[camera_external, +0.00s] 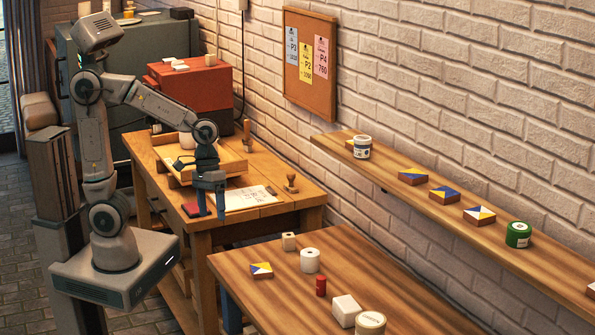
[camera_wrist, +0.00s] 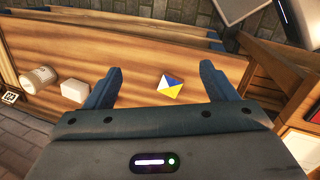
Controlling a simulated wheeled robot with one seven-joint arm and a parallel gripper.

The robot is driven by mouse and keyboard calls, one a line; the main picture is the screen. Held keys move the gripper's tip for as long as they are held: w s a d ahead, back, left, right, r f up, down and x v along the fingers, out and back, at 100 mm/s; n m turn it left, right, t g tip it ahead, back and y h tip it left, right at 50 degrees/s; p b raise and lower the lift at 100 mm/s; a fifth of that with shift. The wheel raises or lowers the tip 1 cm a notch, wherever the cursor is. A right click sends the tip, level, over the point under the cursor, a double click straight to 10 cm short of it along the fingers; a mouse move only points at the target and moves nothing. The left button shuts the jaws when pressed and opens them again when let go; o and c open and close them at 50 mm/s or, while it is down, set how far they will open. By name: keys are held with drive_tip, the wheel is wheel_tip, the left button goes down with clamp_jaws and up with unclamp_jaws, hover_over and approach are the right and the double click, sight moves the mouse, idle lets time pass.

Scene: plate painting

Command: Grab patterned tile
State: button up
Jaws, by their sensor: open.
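A patterned tile (camera_external: 261,270) with yellow, blue and white triangles lies flat on the near wooden table, at its left end. It also shows in the wrist view (camera_wrist: 170,86), between my fingers in the picture but well beyond them. My gripper (camera_external: 212,214) is open and empty, fingers pointing down, above the front of the far workbench, up and left of the tile. Its two blue fingers are spread wide in the wrist view (camera_wrist: 160,67). More patterned tiles (camera_external: 444,194) (camera_external: 479,215) (camera_external: 413,177) lie on the wall shelf.
The near table (camera_external: 235,285) also holds a small wooden cube (camera_external: 289,241), a white roll (camera_external: 310,261), a red cylinder (camera_external: 321,285), a white block (camera_external: 346,310) and a jar (camera_external: 370,323). The wall shelf (camera_external: 385,185) runs beyond it. A stamp (camera_external: 291,184) stands on the workbench.

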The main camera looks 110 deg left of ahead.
drive_tip(key=w+a+f+n+h+b, duration=0.2)
drive_tip(key=w+a+f+n, duration=0.3)
drive_tip(key=a+n, duration=0.35)
drive_tip(key=n+t, duration=0.2)
drive_tip(key=n, duration=0.3)
approach(261, 267)
drive_tip(key=shift+h, duration=0.3)
drive_tip(key=b+x, duration=0.1)
drive_tip(key=x, duration=0.7)
drive_tip(key=shift+w+f, duration=0.1)
drive_tip(key=shift+f, duration=0.2)
drive_tip(key=c, duration=1.1)
